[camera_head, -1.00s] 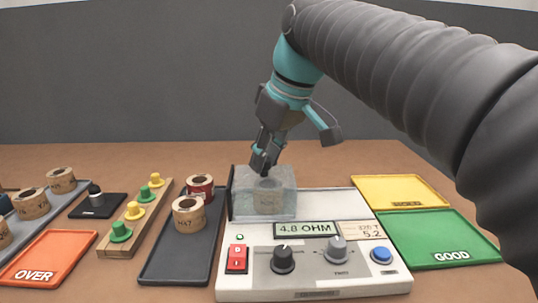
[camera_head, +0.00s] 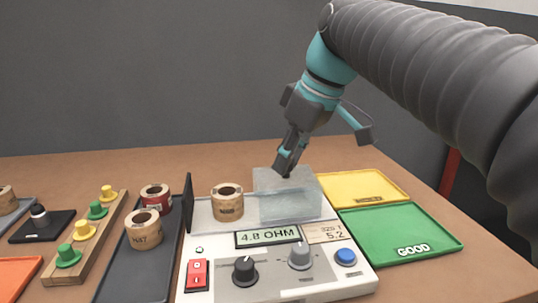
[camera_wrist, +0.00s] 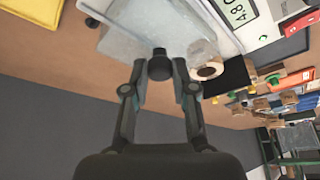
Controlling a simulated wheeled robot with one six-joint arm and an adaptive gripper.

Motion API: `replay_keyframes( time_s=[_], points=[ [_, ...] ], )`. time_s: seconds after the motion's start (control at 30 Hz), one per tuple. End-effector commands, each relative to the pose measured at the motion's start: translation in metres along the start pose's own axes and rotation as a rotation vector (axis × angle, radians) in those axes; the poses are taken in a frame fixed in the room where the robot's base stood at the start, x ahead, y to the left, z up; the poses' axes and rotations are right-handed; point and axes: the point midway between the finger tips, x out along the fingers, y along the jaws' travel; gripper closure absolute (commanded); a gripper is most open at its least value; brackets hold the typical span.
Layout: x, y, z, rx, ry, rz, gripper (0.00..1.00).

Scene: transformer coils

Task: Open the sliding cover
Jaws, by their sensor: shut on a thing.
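The clear sliding cover (camera_head: 290,205) stands at the right part of the white tester's (camera_head: 222,280) top. In the wrist view the cover (camera_wrist: 135,28) lies just beyond my fingers. My gripper (camera_head: 284,168) is at the top of the cover, shut on its dark knob (camera_wrist: 160,66), which shows between the fingertips. A tan coil (camera_head: 227,203) sits uncovered on the tester, left of the cover. The tester's display (camera_head: 268,236) reads 4.8 OHM.
A dark upright plate (camera_head: 188,203) stands at the tester's left edge. A dark tray (camera_head: 125,280) with a tan coil (camera_head: 144,230) and a red coil (camera_head: 156,199) lies to the left. Yellow (camera_head: 365,188) and green (camera_head: 400,233) trays lie to the right.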

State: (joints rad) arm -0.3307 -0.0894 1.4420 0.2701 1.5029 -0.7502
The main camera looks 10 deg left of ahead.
Motion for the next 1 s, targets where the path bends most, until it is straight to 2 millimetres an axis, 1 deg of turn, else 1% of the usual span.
replay_keyframes(
  time_s=[0.03, 0.13, 0.47, 0.5, 0.57, 0.6, 0.87, 1.0],
  points=[
    [-0.002, 0.004, 0.004, 0.004, 0.000, 0.002, 1.00],
    [-0.004, 0.007, 0.009, 0.003, 0.000, 0.001, 1.00],
    [-0.003, 0.007, 0.009, -0.001, 0.000, -0.001, 1.00],
    [-0.003, 0.007, 0.009, -0.001, 0.000, -0.001, 0.66],
    [-0.003, 0.007, 0.009, -0.001, 0.000, -0.001, 0.51],
    [-0.003, 0.007, 0.009, -0.001, 0.000, -0.001, 0.49],
    [-0.004, 0.007, 0.010, 0.000, 0.000, 0.000, 0.49],
    [-0.012, 0.008, 0.009, 0.001, 0.001, 0.001, 0.49]
  ],
)
